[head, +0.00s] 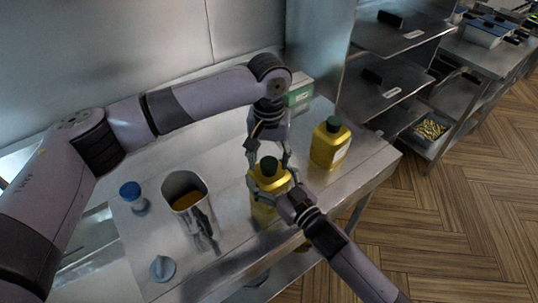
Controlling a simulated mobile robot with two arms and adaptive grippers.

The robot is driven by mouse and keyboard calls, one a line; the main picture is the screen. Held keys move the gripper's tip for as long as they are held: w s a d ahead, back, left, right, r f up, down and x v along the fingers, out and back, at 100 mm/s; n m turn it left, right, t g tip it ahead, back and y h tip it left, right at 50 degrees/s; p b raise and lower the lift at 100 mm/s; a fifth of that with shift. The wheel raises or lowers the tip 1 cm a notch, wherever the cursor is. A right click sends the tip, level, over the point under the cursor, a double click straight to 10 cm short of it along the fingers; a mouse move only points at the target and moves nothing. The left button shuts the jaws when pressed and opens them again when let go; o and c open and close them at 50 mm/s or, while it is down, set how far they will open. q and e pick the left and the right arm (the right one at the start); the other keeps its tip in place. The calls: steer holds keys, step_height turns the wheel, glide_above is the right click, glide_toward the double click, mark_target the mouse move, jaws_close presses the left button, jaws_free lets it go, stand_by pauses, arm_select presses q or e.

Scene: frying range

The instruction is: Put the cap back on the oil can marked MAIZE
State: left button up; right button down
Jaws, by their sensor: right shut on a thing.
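A yellow oil can (262,212) stands near the front edge of the steel table, with a dark green cap (268,164) at its mouth. I cannot tell whether the cap is fully seated. My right gripper (268,188) is shut on the upper body of this can. My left gripper (268,158) points down from above, its fingers spread on either side of the cap. A second yellow can (327,150) with a dark green cap (333,125) stands behind to the right. No marking is readable on either can.
A metal container (184,180) with yellow-brown contents stands left on the table (150,240). A blue-topped jar (131,195) and a grey-blue conical item (162,268) are nearby. A green and white box (300,93) is at the back. Shelves (400,85) stand at right.

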arm_select(q)
steer(key=c, duration=1.2)
steer(key=m, duration=0.6)
steer(key=shift+m, duration=0.3)
steer(key=m, duration=0.8)
steer(key=o, duration=1.4)
step_height(320, 180, up, 12)
